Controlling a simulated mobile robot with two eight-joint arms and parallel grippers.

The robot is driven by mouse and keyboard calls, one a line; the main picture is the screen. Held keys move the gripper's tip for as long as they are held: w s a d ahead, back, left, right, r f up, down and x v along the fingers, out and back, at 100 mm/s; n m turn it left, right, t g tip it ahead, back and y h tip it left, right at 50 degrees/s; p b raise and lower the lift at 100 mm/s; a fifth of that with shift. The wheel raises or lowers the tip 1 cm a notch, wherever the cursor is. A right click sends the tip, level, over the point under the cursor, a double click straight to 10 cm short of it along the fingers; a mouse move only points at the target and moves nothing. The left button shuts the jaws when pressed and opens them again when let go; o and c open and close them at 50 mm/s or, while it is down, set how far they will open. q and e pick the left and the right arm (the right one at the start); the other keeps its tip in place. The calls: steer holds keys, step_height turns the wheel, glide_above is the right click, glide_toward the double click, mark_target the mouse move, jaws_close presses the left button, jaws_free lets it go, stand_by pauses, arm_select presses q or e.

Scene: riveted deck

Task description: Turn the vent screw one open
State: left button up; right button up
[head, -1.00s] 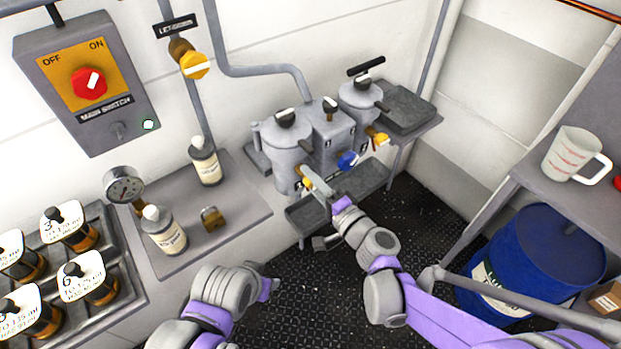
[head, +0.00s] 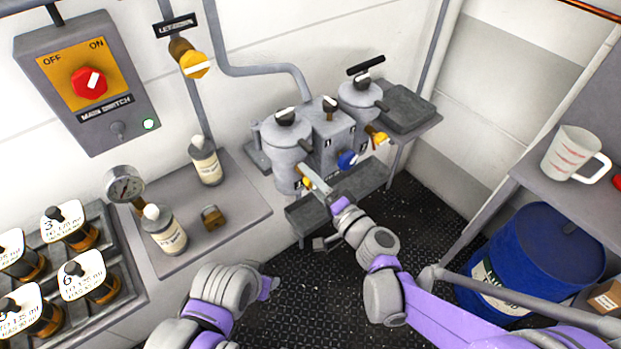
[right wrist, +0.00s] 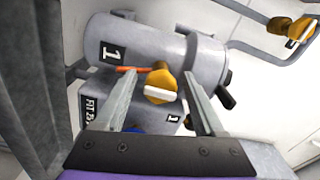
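The grey canister marked 1 (head: 283,150) stands on the rear bench; it fills much of the right wrist view (right wrist: 150,45). On top it has a black knob with a white mark (head: 286,117). A yellow-brass knob with a white bar (right wrist: 160,86) sits low on its side. No label naming the vent screw is readable. My right gripper (head: 308,176) is at this low knob. In the right wrist view its fingers (right wrist: 160,75) are apart, one on each side of the knob, with gaps. My left gripper (head: 269,284) hangs low over the floor, apart from everything; its opening is unclear.
A grey block with a blue knob (head: 347,160) and a second canister (head: 358,103) with a yellow knob (head: 380,139) stand close to the right. A grey trough (head: 345,200) lies below. Bottles, a gauge (head: 124,184) and a padlock (head: 213,217) are left. A blue drum (head: 540,255) stands right.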

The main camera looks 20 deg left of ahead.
steer(key=v, duration=1.1)
steer(key=shift+a, duration=0.1)
stand_by(0.4)
steer(key=s+d+n+g+h+p, duration=0.2)
steer(key=s+d+h+p, duration=0.2)
steer(key=s+d+h, duration=0.3)
steer(key=s+d+r+n+g+h+p, duration=0.1)
steer(key=s+d+n+g+h+p, duration=0.2)
steer(key=d, duration=1.2)
steer(key=s+h+p, duration=0.2)
steer(key=s+h, duration=0.2)
steer(key=shift+d+r+g, duration=0.2)
steer(key=shift+g, duration=0.1)
steer(key=shift+o, duration=0.2)
steer(key=shift+w, duration=0.1)
